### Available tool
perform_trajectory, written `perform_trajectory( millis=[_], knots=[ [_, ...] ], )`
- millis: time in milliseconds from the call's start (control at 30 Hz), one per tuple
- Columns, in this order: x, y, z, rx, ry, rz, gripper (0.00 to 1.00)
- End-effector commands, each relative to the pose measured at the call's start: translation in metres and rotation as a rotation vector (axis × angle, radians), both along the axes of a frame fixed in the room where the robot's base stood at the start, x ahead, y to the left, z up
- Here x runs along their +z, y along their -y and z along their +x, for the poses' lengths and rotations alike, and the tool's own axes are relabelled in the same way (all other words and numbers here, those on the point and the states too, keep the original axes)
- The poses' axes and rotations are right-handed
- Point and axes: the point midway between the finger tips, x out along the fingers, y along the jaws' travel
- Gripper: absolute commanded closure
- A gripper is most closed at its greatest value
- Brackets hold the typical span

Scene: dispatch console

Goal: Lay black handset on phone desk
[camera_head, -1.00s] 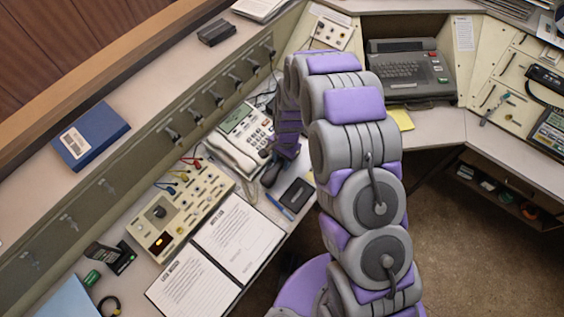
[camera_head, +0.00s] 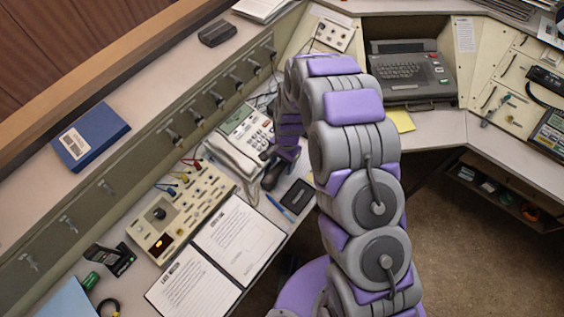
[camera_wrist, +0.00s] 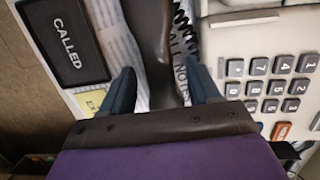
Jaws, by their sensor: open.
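The black handset (camera_wrist: 152,35) is a long dark shape in the wrist view, running from the top edge down between my fingers. Its coiled black cord runs along its right side. In the head view a dark part of it (camera_head: 270,178) shows on the phone desk (camera_head: 222,185), right of the white handset. My gripper (camera_wrist: 162,88) is open, with one blue finger on each side of the handset. I cannot tell whether the fingers touch it. The gripper's palm hides the handset's near end. In the head view my arm largely hides the gripper.
A desk phone with a keypad (camera_wrist: 275,85) is just right of my gripper. A black "CALLED" pad (camera_wrist: 65,40) lies left, on the desk beside printed papers. An open binder (camera_head: 238,240) and a control box (camera_head: 180,208) are nearby. The floor (camera_head: 470,260) is clear on the right.

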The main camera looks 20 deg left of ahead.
Motion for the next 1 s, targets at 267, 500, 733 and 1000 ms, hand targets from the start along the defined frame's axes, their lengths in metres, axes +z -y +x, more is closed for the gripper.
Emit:
perform_trajectory(
  millis=[267, 500, 733, 1000],
  knots=[
    [0.032, 0.003, 0.005, -0.001, 0.001, 0.002, 0.39],
    [0.082, 0.005, 0.013, -0.002, 0.004, 0.002, 0.39],
    [0.115, 0.007, 0.018, -0.001, 0.002, 0.002, 0.39],
    [0.118, 0.008, 0.018, 0.0, 0.0, 0.001, 0.39]
  ],
)
